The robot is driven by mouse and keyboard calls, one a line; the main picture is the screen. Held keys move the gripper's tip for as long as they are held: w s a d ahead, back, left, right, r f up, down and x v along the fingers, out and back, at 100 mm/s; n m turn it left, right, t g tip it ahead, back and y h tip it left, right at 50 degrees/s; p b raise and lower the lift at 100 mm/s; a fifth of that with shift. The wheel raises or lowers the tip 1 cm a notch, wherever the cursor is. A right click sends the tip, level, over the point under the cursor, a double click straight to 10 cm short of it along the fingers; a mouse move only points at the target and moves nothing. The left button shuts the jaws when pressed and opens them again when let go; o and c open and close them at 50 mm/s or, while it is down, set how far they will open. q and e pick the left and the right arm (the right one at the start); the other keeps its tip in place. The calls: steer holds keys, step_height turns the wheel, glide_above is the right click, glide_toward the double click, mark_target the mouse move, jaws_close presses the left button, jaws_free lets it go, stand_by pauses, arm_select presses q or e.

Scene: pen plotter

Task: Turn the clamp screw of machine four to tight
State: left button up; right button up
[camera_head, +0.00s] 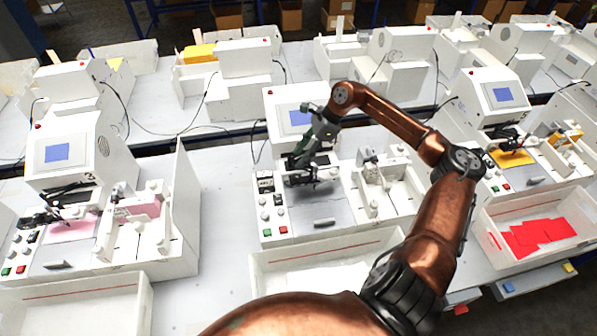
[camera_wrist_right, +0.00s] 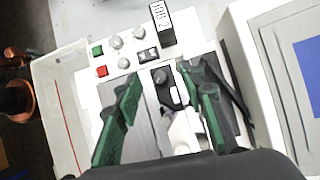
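The middle machine (camera_head: 285,108) has a screen, a button panel and a grey bed. My right gripper (camera_head: 296,162) reaches down over its black pen-holder area from behind. In the right wrist view, the two green fingers of this gripper (camera_wrist_right: 158,80) are spread apart. A small grey knob on a black block (camera_wrist_right: 161,76) shows between the fingertips; it looks like the clamp screw. I cannot tell whether a finger touches it, and its turn position is unclear. The machine's number cannot be read. My left gripper is not in view.
A neighbouring machine (camera_head: 62,135) with pink paper stands at left, another (camera_head: 492,95) with yellow paper at right. A white tray (camera_head: 262,262) is in front of the middle machine; a tray (camera_head: 490,232) with red sheets is at right. A job label block (camera_wrist_right: 162,22) stands near the fingers.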

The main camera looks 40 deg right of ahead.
mark_target(296, 176)
steer(key=shift+n+g+h, duration=0.3)
steer(key=shift+g+h, duration=0.1)
steer(key=shift+h, duration=0.3)
steer(key=x, duration=0.2)
steer(key=s+p+x, duration=0.1)
steer(key=x, duration=0.2)
steer(key=d+p+x, duration=0.1)
steer(key=x, duration=0.2)
steer(key=shift+s+a+f, duration=0.1)
steer(key=shift+s+f, duration=0.2)
steer(key=shift+f, duration=0.15)
steer(key=shift+c, duration=0.3)
jaws_close()
